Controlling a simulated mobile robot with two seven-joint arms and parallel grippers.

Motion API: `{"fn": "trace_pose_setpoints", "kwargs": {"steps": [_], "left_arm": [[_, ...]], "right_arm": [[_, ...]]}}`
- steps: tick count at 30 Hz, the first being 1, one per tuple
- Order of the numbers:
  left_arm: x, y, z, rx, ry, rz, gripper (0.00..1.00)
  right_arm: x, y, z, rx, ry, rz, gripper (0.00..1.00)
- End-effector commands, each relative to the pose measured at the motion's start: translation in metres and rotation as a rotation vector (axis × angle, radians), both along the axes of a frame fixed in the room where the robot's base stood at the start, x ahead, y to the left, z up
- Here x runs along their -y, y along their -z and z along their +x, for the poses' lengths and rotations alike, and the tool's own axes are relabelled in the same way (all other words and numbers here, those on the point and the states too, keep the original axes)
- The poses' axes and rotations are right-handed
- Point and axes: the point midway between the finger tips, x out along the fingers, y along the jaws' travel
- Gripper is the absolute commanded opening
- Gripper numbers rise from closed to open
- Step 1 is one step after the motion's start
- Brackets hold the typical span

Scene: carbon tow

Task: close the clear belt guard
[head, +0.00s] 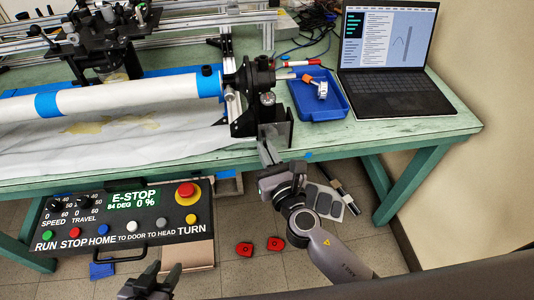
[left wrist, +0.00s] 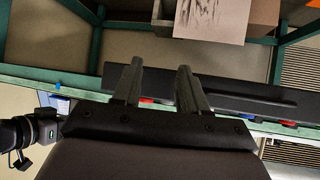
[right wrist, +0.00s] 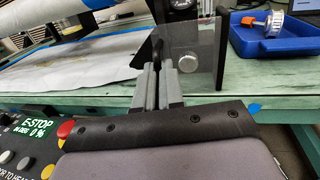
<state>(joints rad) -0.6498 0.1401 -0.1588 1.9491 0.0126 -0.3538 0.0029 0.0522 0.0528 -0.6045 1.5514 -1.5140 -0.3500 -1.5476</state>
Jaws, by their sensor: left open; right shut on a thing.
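The clear belt guard (right wrist: 208,58) is a see-through panel at the end of the roller drive, near the table's front edge. It also shows in the head view (head: 286,130), standing roughly upright beside the black drive housing. My right gripper (right wrist: 160,80) is shut on the guard's near edge; the exact grip spot is partly hidden by the fingers. In the head view the right gripper (head: 267,152) reaches up to the guard from below right. My left gripper (head: 160,276) is open and empty, low in front of the control panel; its spread fingers show in the left wrist view (left wrist: 158,85).
A white roller (head: 120,97) with blue tape lies left of the drive. A blue tray (head: 318,98) with a tool and a laptop (head: 385,75) stand to the right. The control panel (head: 120,216) with its red E-stop hangs below the table front. Red items lie on the floor.

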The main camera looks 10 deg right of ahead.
Motion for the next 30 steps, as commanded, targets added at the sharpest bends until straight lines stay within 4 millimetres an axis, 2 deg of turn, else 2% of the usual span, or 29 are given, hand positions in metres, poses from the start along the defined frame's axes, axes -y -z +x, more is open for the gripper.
{"fn": "trace_pose_setpoints", "kwargs": {"steps": [2,3,4,5,16,30], "left_arm": [[0.0,0.0,0.0,0.0,0.0,0.0,0.43],[0.0,0.0,0.0,0.0,0.0,0.0,0.43],[0.0,0.0,0.0,0.0,0.0,0.0,0.43],[0.0,0.0,0.0,0.0,0.0,0.0,0.43],[0.0,0.0,0.0,0.001,0.0,0.0,0.43],[0.0,0.003,0.0,0.001,0.001,-0.001,0.43]], "right_arm": [[-0.001,-0.001,-0.001,0.002,-0.004,0.001,0.0],[-0.001,-0.001,-0.001,0.002,-0.004,0.001,0.21],[-0.001,-0.001,-0.001,0.002,-0.004,0.001,0.3],[-0.001,-0.001,-0.001,0.002,-0.004,0.001,0.34],[0.001,0.0,-0.006,0.0,-0.004,-0.001,0.34],[0.016,0.0,-0.065,0.0,-0.005,0.0,0.34]]}}
